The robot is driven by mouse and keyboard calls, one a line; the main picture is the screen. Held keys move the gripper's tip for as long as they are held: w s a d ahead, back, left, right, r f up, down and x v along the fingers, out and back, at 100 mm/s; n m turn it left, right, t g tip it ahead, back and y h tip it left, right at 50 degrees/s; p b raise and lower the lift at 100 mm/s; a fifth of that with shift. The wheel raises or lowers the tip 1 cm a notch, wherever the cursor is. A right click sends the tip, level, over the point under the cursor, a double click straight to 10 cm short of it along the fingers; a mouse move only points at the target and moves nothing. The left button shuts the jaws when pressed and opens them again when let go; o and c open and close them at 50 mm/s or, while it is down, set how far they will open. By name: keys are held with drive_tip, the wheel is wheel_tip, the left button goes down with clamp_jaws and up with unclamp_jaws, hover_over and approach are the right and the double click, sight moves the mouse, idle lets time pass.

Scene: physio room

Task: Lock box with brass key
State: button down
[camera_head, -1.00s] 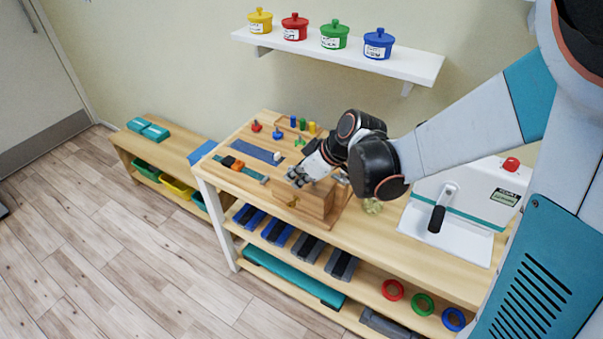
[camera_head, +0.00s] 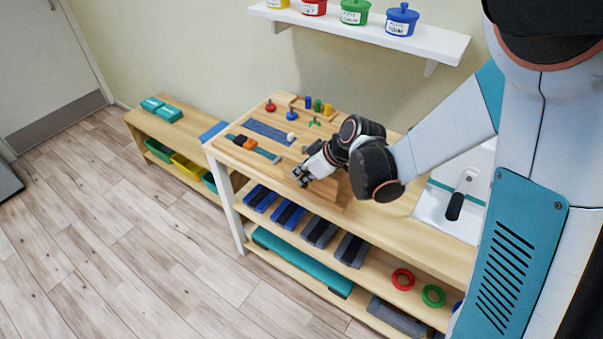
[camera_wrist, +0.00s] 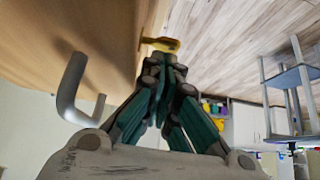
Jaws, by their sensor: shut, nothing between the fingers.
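The wooden box (camera_head: 325,193) stands at the front edge of the wooden bench, partly hidden by my arm. In the wrist view its wooden face (camera_wrist: 105,25) fills the upper left. The brass key (camera_wrist: 163,44) sticks out from the box's edge in the wrist view; I cannot make it out in the head view. My gripper (camera_head: 301,176) is at the box's front. In the wrist view my gripper (camera_wrist: 164,62) has its fingertips together, right by the key's bow, with nothing held between them. I cannot tell whether they touch the key.
A grey bent bar (camera_wrist: 70,92) stands out from the wooden surface left of the fingers. A white device with a black-gripped crank (camera_head: 455,205) stands to the right. The floor (camera_head: 120,240) in front is clear.

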drive_tip(key=shift+a+f, duration=0.1)
drive_tip(key=shift+f, duration=0.15)
drive_tip(key=shift+f+g+h, duration=0.1)
drive_tip(key=shift+g+h, duration=0.3)
drive_tip(key=shift+w+a+f+g+h, duration=0.35)
drive_tip(key=shift+f+g+h, duration=0.25)
drive_tip(key=shift+h, duration=0.25)
drive_tip(key=shift+w+a+f+g+h, duration=0.25)
drive_tip(key=shift+f+g+h, duration=0.35)
drive_tip(key=shift+h, duration=0.3)
drive_tip(key=shift+w+a+f+g+h, duration=0.25)
drive_tip(key=shift+a+f+g+h, duration=0.2)
drive_tip(key=shift+g+h, duration=0.35)
drive_tip(key=shift+f, duration=0.15)
drive_tip(key=shift+w, duration=0.1)
